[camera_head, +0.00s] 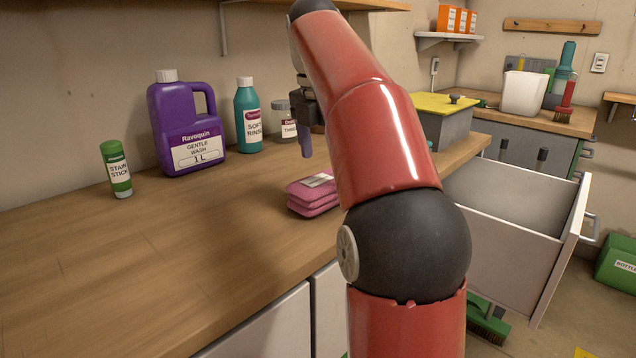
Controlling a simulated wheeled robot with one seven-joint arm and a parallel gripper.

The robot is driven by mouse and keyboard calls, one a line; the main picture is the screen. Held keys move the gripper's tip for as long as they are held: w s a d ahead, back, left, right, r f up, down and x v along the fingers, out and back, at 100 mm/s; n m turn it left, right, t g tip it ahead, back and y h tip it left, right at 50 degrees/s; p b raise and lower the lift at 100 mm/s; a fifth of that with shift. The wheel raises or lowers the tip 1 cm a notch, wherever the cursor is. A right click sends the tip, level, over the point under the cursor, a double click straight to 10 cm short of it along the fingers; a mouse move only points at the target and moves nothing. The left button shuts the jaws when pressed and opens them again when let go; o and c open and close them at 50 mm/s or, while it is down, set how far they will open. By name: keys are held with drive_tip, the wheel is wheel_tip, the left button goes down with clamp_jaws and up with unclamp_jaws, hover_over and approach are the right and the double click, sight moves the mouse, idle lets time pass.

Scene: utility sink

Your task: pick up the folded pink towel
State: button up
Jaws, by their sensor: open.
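The folded pink towel (312,196) lies on the wooden counter, a small stack of folds with a pale label on top. Its right side is partly hidden behind my red arm. My gripper (306,148) hangs above and behind the towel in the picture, pointing down, with a purple-grey finger showing. It is open and apart from the towel. My arm hides part of the gripper, and only one finger shows clearly.
A purple Ravoquin jug (186,128), a teal bottle (248,118), a small jar (284,124) and a green stick (117,170) stand along the wall. A grey box with yellow lid (442,118) sits farther back. An open drawer (515,215) juts out right. The counter's left front is clear.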

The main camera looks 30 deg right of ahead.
sight(331, 174)
drive_tip(key=shift+d+f+b, duration=0.2)
drive_tip(key=shift+f+b, duration=0.1)
drive_tip(key=shift+f, duration=0.7)
drive_tip(key=shift+d+f+b, duration=0.15)
drive_tip(key=shift+f+b, duration=0.1)
drive_tip(key=shift+f, duration=0.8)
drive_tip(key=shift+d+f+b, duration=0.2)
drive_tip(key=shift+f+b, duration=0.1)
drive_tip(key=shift+f, duration=0.7)
drive_tip(key=shift+c, duration=0.5)
drive_tip(key=c, duration=1)
drive_tip(key=shift+r, duration=0.1)
